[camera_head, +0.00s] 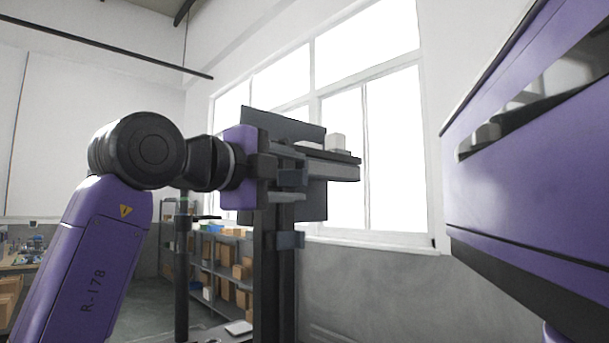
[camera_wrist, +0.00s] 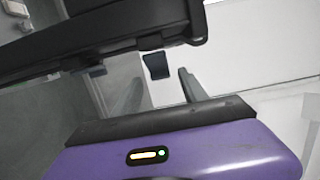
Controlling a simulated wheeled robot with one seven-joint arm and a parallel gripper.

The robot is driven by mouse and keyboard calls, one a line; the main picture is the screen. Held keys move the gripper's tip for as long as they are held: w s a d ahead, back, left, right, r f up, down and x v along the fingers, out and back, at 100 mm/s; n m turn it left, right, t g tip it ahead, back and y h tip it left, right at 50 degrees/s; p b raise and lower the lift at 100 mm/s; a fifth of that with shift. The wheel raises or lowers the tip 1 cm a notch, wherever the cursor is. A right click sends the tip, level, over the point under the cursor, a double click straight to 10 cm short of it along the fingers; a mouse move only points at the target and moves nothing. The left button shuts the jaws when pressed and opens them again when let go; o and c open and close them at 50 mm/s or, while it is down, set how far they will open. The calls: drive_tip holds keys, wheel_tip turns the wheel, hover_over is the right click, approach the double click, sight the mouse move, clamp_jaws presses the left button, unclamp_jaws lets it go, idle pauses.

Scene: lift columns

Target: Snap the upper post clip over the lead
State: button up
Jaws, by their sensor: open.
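My gripper (camera_head: 295,168) reaches from the left to the upper part of a dark upright post (camera_head: 273,270) in the head view. In the wrist view its two grey fingers (camera_wrist: 161,75) are apart. A small dark tab (camera_wrist: 155,65), possibly the upper post clip, shows between the fingertips; contact cannot be told. In the head view a dark block (camera_head: 292,178) at gripper height may be the same clip. A similar lower block (camera_head: 290,240) sits on the post. I cannot make out the lead; the gripper and post parts crowd this area.
A dark ledge (camera_head: 335,172) carrying a pale block (camera_head: 336,142) juts right beside the gripper. A dark panel (camera_head: 312,205) stands behind the post. A dark bar (camera_wrist: 100,40) crosses the wrist view close to the fingers. Shelves with boxes (camera_head: 225,262) stand behind.

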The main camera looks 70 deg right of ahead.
sight(301, 178)
drive_tip(key=shift+x, duration=1.85)
clamp_jaws()
drive_tip(key=shift+f+t, duration=0.1)
drive_tip(key=shift+t, duration=0.2)
